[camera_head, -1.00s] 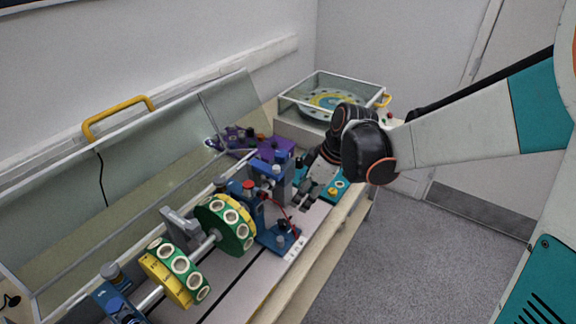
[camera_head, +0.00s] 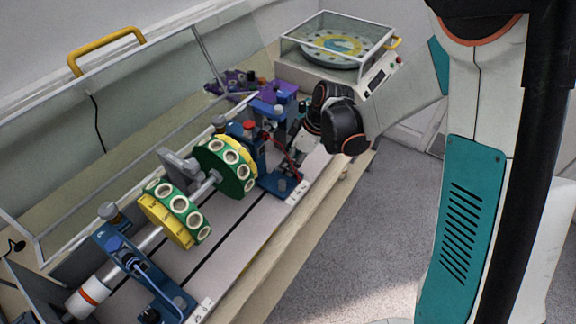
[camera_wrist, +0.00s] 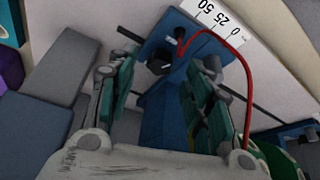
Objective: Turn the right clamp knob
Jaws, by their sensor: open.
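The right blue bearing stand (camera_head: 268,160) carries the right end of the shaft. A small grey knob (camera_head: 283,184) sits on its foot, and a red cable (camera_head: 287,152) hangs beside it. My gripper (camera_head: 300,150) is just right of this stand, its fingers partly hidden by my wrist. In the wrist view the fingers (camera_wrist: 160,72) are apart and empty, on either side of the blue stand. A dark knob-like part (camera_wrist: 160,62) shows between the fingertips. A grey one (camera_wrist: 212,64) is by the right fingertip; I cannot tell which is the clamp knob.
Green and yellow discs (camera_head: 229,166) sit on the shaft left of my gripper. A purple-topped block (camera_head: 274,93) stands behind it. A glass-covered turntable (camera_head: 336,48) is farther back. The open clear cover (camera_head: 150,105) runs along the wall.

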